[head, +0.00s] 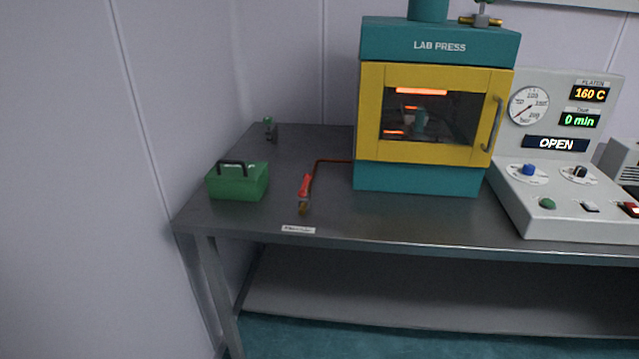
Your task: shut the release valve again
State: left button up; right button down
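A dark red-brown pipe (333,161) leaves the left side of the lab press (375,178) and bends towards the front of the bench. On its front run is a valve with a red lever (305,186) and a brass end (303,209). The lever lies roughly in line with that run of pipe. A small white label (298,229) is on the bench edge in front of it; its text is too blurred to read surely. A brass fitting with a stem (481,19) sits on top of the press, partly cut off. Neither of my grippers is in view.
A green box with a black handle (238,182) stands left of the valve. A small green-topped item (269,130) is behind it. The press's yellow door (370,110) appears shut. The console (560,200) at right reads OPEN, 160 C, 0 min. Bench front-left is clear.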

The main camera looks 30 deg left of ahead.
aim_at(302, 193)
jog(key=u, duration=1.5)
